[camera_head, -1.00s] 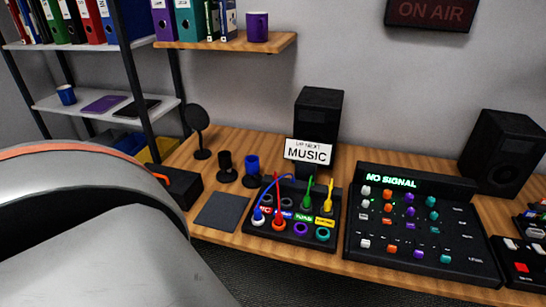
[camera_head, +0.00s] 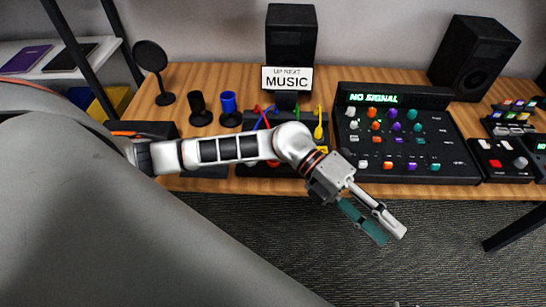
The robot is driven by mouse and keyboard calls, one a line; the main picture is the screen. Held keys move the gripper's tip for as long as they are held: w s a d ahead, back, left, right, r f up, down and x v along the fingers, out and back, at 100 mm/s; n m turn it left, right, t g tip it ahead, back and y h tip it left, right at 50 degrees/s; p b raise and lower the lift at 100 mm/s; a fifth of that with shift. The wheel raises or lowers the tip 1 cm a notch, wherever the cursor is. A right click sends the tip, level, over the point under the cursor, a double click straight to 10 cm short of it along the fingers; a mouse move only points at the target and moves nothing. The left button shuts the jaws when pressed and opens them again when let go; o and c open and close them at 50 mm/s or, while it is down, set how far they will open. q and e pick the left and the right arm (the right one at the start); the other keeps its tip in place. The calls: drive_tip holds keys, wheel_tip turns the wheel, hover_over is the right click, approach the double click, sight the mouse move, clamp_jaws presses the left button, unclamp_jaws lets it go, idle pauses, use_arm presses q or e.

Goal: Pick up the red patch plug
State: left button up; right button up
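The patch box (camera_head: 243,171) stands on the desk's front part, mostly hidden behind my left arm. The red patch plug is largely covered by that arm. A bit of red cable (camera_head: 257,108) shows above the arm, and a small red part shows below it, too little to tell if it is the plug. The yellow plug (camera_head: 318,131) shows at the box's right side. My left gripper (camera_head: 392,238) is in front of the desk edge, over the dark floor, right of the box. Its white and teal fingers are apart and empty. My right gripper is not clearly seen.
The mixer (camera_head: 455,165) stands right of the box, close to my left wrist. Black and blue cups (camera_head: 229,108) and a round-headed stand (camera_head: 151,64) are behind my forearm. The MUSIC sign (camera_head: 287,79) stands behind the box. Floor in front of the desk is clear.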

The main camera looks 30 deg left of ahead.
use_arm(q)
drive_tip(key=w+a+f+m+y, duration=0.2)
drive_tip(key=a+f+y, duration=0.35)
drive_tip(key=a, duration=0.25)
drive_tip(key=w+a+t+y, duration=0.1)
drive_tip(key=w+a+y, duration=0.2)
drive_tip(key=a, duration=0.5)
drive_tip(key=w+a+n+t+y, duration=0.1)
drive_tip(key=w+a+y, duration=0.2)
drive_tip(key=a, duration=0.5)
drive_tip(key=w+a+r+t+y, duration=0.1)
drive_tip(key=w+a+y, duration=0.3)
drive_tip(key=a, duration=0.4)
drive_tip(key=shift+w+a+n, duration=0.15)
drive_tip(key=shift+a+n, duration=0.25)
drive_tip(key=f, duration=0.7)
drive_tip(key=shift+w+a+f, duration=0.2)
drive_tip(key=shift+a, duration=0.1)
clamp_jaws()
